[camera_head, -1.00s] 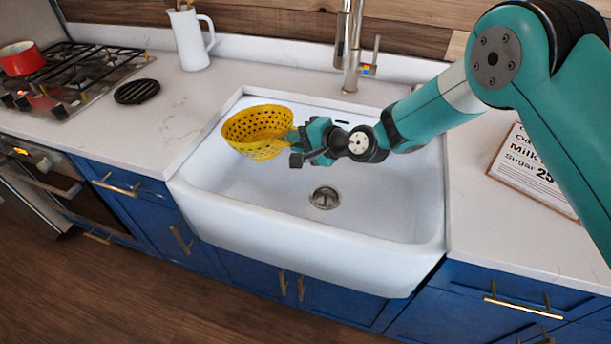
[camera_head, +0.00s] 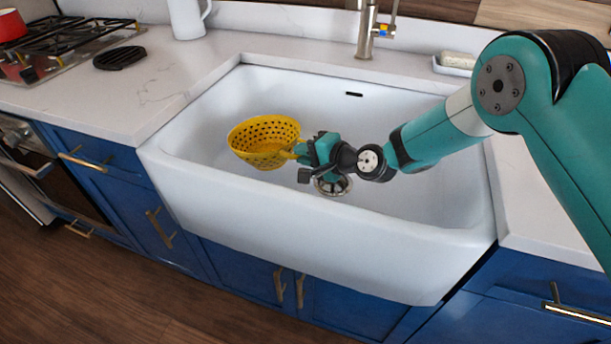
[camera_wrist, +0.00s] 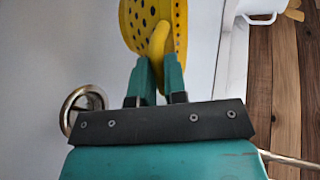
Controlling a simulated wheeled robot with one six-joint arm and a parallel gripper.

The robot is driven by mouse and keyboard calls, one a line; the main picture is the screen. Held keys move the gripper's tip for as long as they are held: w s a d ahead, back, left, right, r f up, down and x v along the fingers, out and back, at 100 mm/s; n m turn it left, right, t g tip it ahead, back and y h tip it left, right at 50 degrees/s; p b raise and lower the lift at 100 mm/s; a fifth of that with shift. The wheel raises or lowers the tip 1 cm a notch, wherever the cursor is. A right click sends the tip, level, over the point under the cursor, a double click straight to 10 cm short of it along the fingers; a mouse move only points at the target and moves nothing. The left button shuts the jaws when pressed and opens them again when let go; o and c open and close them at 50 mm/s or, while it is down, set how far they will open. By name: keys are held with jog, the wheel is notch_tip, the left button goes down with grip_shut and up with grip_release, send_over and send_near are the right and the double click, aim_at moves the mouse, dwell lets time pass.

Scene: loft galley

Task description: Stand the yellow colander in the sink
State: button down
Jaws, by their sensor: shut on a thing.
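The yellow colander (camera_head: 264,141), a bowl with many round holes, is upright with its opening facing up, over the left part of the white sink (camera_head: 300,218). My gripper (camera_head: 301,151) is shut on the colander's handle at its right side. In the wrist view the yellow handle (camera_wrist: 158,45) sits between my two teal fingers (camera_wrist: 158,78), with part of the colander (camera_wrist: 176,16) beyond. I cannot tell whether the colander's base touches the sink floor. The sink holds nothing else in view except its metal drain (camera_head: 332,184), partly hidden by my gripper.
A faucet (camera_head: 366,35) rises behind the sink, with a soap dish (camera_head: 455,63) to its right. A white pitcher (camera_head: 187,18), a black trivet (camera_head: 119,57) and a stove with a red pot (camera_head: 11,24) are at left. The sink's right side is clear.

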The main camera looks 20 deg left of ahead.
jog(key=shift+f+b, duration=2.45)
jog(key=shift+f, duration=1.65)
jog(key=shift+s+f+b, duration=0.1)
jog(key=shift+f+b, duration=0.75)
jog(key=shift+f, duration=0.3)
jog(key=c, duration=1.2)
grip_release()
jog(key=shift+o, duration=0.5)
jog(key=shift+r, duration=0.1)
